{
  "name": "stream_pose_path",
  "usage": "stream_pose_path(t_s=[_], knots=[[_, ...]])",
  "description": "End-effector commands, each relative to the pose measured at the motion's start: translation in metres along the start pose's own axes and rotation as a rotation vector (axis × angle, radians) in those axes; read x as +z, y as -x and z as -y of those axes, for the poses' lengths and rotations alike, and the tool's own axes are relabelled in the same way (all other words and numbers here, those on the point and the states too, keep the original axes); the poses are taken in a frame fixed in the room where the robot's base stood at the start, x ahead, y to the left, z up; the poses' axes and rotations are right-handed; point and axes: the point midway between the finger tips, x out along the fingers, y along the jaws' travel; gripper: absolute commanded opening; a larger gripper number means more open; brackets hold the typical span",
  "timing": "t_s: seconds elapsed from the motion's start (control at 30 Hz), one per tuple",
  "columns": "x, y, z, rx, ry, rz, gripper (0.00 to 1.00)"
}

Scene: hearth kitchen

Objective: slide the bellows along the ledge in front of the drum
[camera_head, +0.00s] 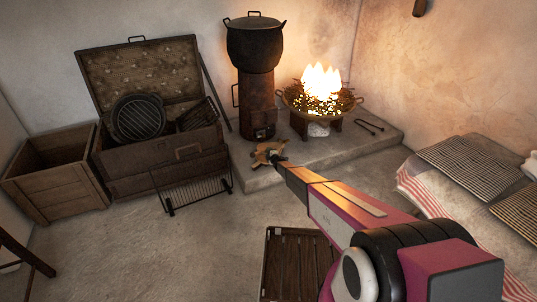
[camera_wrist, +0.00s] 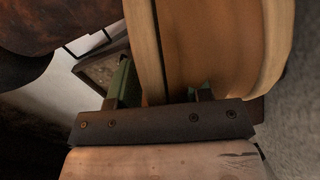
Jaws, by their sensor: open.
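The bellows (camera_head: 266,151), tan and wooden, lies on the grey stone ledge (camera_head: 263,179) in front of the rusty drum (camera_head: 257,90). My gripper (camera_head: 279,158) is at the right side of the bellows and hides part of it. In the wrist view the bellows (camera_wrist: 215,45) fills the upper middle, with pale wooden boards and a brown leather side. My open gripper (camera_wrist: 163,88) is close up against it, with one green finger left of it and the other partly hidden near its lower edge. I cannot tell whether they touch.
A black pot (camera_head: 255,45) stands on the drum. A burning fire bowl (camera_head: 320,100) and tongs (camera_head: 362,125) are to the right. An open chest (camera_head: 150,155), a crate (camera_head: 55,180) and a rack (camera_head: 195,190) stand left. A slatted tray (camera_head: 290,262) is on the floor.

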Motion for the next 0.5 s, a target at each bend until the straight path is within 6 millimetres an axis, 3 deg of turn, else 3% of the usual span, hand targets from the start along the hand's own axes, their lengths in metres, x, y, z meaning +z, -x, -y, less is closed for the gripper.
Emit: stream_pose_path(t_s=[0.5], knots=[[-0.002,0.087,0.0,-0.003,-0.001,0.0,0.45]])
